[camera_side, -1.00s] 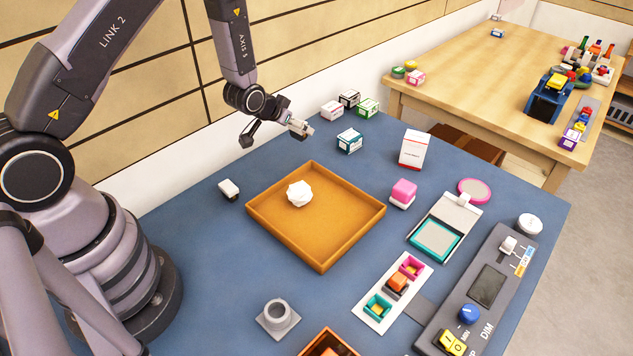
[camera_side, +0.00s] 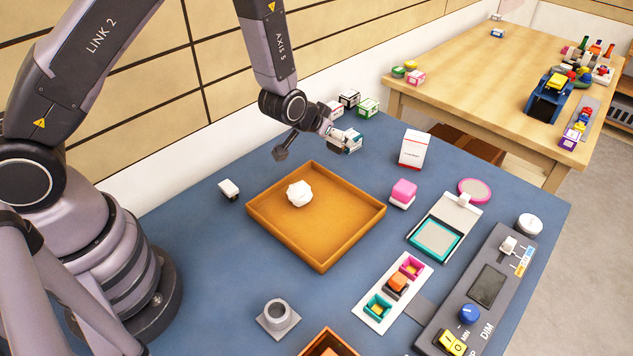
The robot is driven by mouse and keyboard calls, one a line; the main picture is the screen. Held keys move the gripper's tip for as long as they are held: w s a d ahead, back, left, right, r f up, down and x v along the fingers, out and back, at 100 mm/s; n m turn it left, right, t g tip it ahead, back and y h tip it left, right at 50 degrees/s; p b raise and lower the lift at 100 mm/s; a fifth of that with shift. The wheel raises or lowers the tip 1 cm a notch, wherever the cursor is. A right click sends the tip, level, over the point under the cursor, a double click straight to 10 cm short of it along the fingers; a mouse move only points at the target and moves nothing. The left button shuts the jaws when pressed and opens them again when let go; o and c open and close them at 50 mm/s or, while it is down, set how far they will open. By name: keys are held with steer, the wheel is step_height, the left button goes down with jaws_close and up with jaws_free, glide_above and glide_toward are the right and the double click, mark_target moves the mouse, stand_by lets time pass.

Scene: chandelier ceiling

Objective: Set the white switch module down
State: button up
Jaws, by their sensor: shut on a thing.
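My gripper (camera_side: 342,141) hangs over the far part of the blue table, shut on a small whitish piece (camera_side: 353,147) at its fingertips. This piece looks like the white switch module, but it is small and partly covered by the fingers. It overlaps a teal-and-white box (camera_side: 350,133) in the view, and I cannot tell the gap between them. The held piece appears to be above the table.
An orange tray (camera_side: 283,246) with a crumpled white lump (camera_side: 299,193) lies nearer. A white-and-black block (camera_side: 229,189) sits left of it. A white carton (camera_side: 415,149) and a pink block (camera_side: 404,190) stand to the right. Blue table between the tray and carton is clear.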

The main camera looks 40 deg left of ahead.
steer(key=x, duration=0.4)
steer(key=w+d+r+x, duration=0.1)
steer(key=x, duration=0.7)
steer(key=shift+w+d, duration=0.4)
steer(key=shift+x, duration=1.05)
steer(key=shift+s+d+f, duration=0.1)
steer(key=shift+f, duration=1.4)
steer(key=shift+f, duration=0.2)
steer(key=o, duration=1.1)
steer(key=shift+c, duration=0.2)
steer(key=shift+r, duration=0.1)
